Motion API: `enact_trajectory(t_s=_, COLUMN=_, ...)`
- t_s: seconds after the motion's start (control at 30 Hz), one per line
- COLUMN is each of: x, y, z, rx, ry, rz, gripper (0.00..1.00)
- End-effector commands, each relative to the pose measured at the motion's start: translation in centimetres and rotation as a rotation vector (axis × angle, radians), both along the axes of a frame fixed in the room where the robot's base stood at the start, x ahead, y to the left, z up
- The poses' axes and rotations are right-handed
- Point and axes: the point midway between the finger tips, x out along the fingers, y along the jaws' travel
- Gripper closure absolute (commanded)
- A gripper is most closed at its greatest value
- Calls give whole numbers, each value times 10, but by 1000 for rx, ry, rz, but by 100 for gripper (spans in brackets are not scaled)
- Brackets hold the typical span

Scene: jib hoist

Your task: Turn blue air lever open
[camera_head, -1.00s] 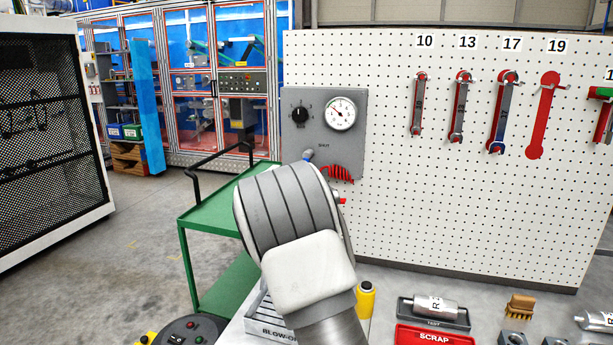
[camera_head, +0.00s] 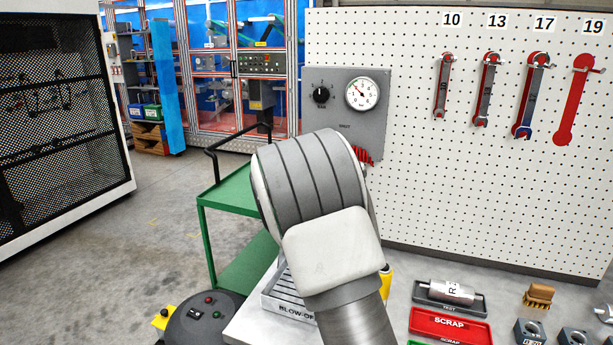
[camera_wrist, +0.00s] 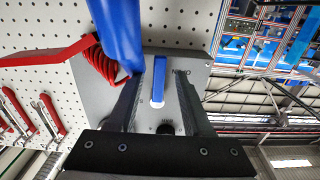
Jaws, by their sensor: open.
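The blue air lever (camera_wrist: 158,82) shows in the wrist view on the grey panel (camera_wrist: 208,75), a straight blue bar with a whitish end. My gripper (camera_wrist: 161,78) is open, with one dark finger on each side of the lever and a visible gap to each. Whether the fingertips reach past the lever in depth I cannot tell. In the head view the grey panel (camera_head: 375,130) hangs on the pegboard, with a black knob (camera_head: 321,94) and a round gauge (camera_head: 361,93). There my arm hides the lever and my gripper.
A red coiled hose (camera_wrist: 97,62) and a thick blue tube (camera_wrist: 117,32) are close beside my left finger in the wrist view. Wrenches (camera_head: 487,90) hang right of the panel. A green cart (camera_head: 232,195) stands left of my arm; a red scrap tray (camera_head: 450,325) is lower right.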

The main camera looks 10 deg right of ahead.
Motion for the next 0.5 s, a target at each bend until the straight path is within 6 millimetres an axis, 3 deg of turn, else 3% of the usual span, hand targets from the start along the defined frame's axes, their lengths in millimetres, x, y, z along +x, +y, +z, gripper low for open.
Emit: enact_trajectory(t_s=0.5, x=-94, y=64, z=0, rx=1, ry=2, rz=3, gripper=50)
